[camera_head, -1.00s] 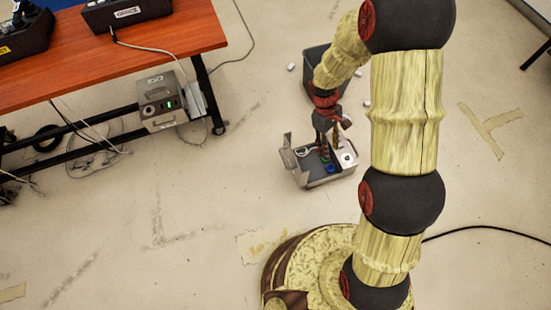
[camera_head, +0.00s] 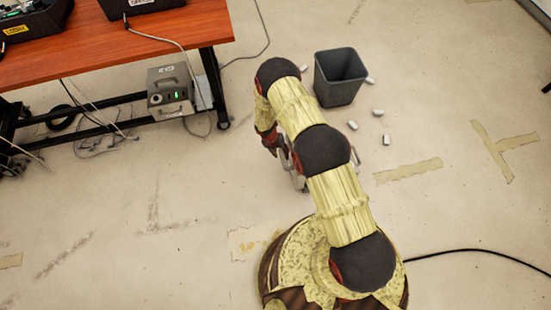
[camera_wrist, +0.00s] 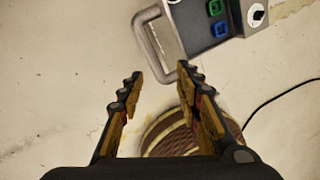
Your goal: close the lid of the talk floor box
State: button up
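The talk floor box (camera_wrist: 205,25) is a grey metal box at the top of the wrist view, cut off by the frame edge. Green and blue sockets and a round white-rimmed fitting show on its top face. A bent silver bar (camera_wrist: 150,45) sticks out from its left side; I cannot tell whether it belongs to the lid. In the head view the box (camera_head: 299,182) is mostly hidden behind my arm, so the lid's angle does not show. My gripper (camera_wrist: 153,82) is open and empty, its fingertips beside the bar's lower end.
A dark bin (camera_head: 340,78) stands behind the box, with several small white pieces on the floor. A red-topped table (camera_head: 150,50) is at the left, with a grey box unit (camera_head: 171,92) under it. My round base is close in front. Floor between table and base is clear.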

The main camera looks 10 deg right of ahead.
aim_at(282, 159)
jog(key=f+n+b, duration=0.1)
jog(key=f, duration=0.1)
jog(key=f+n+b, duration=0.1)
jog(key=f, duration=0.2)
jog(key=w+d+f+n+b, duration=0.1)
jog(key=f+n, duration=0.1)
jog(key=shift+f, duration=0.4)
jog(key=shift+c, duration=0.9)
grip_shut()
